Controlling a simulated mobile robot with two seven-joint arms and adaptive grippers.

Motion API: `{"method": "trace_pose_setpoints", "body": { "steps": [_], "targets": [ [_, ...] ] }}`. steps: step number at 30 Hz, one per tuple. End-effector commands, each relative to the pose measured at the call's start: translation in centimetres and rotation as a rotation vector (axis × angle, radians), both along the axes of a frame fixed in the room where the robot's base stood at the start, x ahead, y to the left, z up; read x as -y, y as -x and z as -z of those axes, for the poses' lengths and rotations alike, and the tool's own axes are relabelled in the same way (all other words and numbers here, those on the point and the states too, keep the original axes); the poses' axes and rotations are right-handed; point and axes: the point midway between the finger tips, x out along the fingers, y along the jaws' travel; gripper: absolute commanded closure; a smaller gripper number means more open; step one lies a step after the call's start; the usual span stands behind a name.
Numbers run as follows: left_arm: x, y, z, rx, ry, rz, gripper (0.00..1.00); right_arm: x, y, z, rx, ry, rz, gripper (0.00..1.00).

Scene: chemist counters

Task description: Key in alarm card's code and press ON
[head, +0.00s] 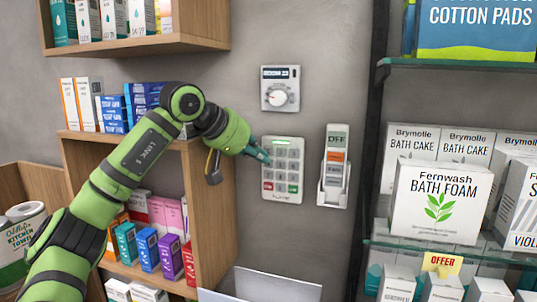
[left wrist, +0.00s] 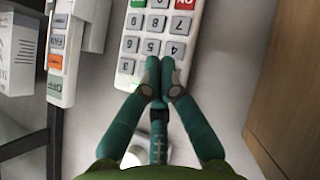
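The white keypad (head: 283,196) with grey number keys is on the wall; its red key is bottom left, its green key bottom right. It shows upside down in the left wrist view (left wrist: 122,82), where the red key (left wrist: 184,4) seems to read ON. My left gripper (head: 264,157) comes from the left, its teal fingers closed together. In the left wrist view its fingertips (left wrist: 163,66) are over the top row near 1 and 2, partly hiding those keys. Whether they touch is unclear. The 3 key (left wrist: 127,66) is visible. I cannot identify the alarm card. My right gripper is out of view.
A dial thermostat (head: 279,88) is above the keypad. An OFF/FAN remote (head: 335,160) in a wall holder is to its right. A wooden shelf (head: 201,215) with boxes is left and below. Glass shelves with bath boxes (head: 437,202) stand right. A white panel (head: 272,287) is below.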

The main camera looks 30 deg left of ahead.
Motion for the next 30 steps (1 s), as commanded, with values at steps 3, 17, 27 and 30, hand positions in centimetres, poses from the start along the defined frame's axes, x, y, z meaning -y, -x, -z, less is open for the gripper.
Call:
{"method": "trace_pose_setpoints", "body": {
  "steps": [3,17,27,30],
  "targets": [
    [0.2,1.3,0.3,0.003,-0.002,-0.002,1.0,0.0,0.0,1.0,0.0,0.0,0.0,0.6],
    [0.9,4.0,0.0,0.001,0.0,-0.002,1.0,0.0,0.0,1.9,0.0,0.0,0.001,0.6],
    [0.9,4.0,0.0,0.001,0.0,-0.002,1.0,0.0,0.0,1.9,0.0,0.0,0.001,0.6],
    [0.9,4.0,0.0,0.001,0.0,-0.002,1.0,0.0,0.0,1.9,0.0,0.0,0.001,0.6]
  ]
}}
